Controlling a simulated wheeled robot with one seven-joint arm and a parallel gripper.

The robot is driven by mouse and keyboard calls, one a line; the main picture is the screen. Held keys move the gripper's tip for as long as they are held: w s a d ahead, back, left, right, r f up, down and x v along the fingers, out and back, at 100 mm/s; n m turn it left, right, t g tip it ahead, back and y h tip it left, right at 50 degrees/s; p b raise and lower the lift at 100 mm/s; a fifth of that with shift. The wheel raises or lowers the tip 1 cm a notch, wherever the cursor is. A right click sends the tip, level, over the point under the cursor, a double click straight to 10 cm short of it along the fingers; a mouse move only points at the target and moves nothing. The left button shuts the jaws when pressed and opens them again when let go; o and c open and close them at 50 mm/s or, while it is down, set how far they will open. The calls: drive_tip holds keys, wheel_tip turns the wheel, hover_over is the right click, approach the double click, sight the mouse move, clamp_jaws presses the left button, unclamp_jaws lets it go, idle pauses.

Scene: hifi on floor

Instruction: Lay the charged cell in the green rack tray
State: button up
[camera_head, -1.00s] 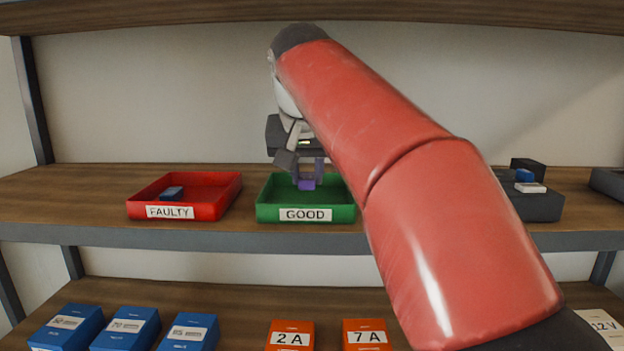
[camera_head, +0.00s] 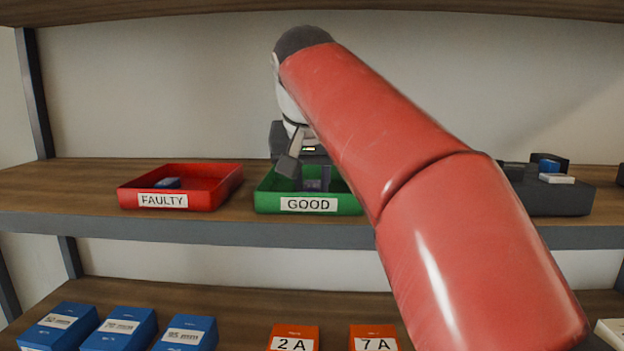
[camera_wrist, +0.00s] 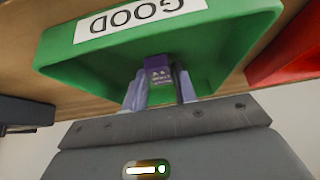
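The green tray (camera_head: 350,206) labelled GOOD stands on the middle shelf; it also shows in the wrist view (camera_wrist: 225,50). My gripper (camera_head: 313,182) reaches down into this tray. In the wrist view, a small purple cell (camera_wrist: 158,70) with pale print sits between the two fingers (camera_wrist: 160,90), which close on its sides. In the head view the cell is low inside the tray and hard to make out. I cannot tell whether it touches the tray floor.
A red tray (camera_head: 215,194) labelled FAULTY, holding a blue cell (camera_head: 168,183), stands to the left. A dark holder (camera_head: 560,198) with a blue and a white block is at the right. Blue boxes and orange 2A and 7A boxes are on the shelf below.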

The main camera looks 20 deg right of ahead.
drive_tip(key=o, duration=0.3)
drive_tip(key=shift+o, duration=0.2)
drive_tip(key=shift+r, duration=0.1)
drive_tip(key=shift+r, duration=0.3)
drive_tip(key=p+v, duration=0.4)
drive_tip(key=v, duration=0.7)
drive_tip(key=shift+s+r, duration=0.15)
drive_tip(key=shift+s, duration=0.1)
drive_tip(key=shift+a, duration=0.1)
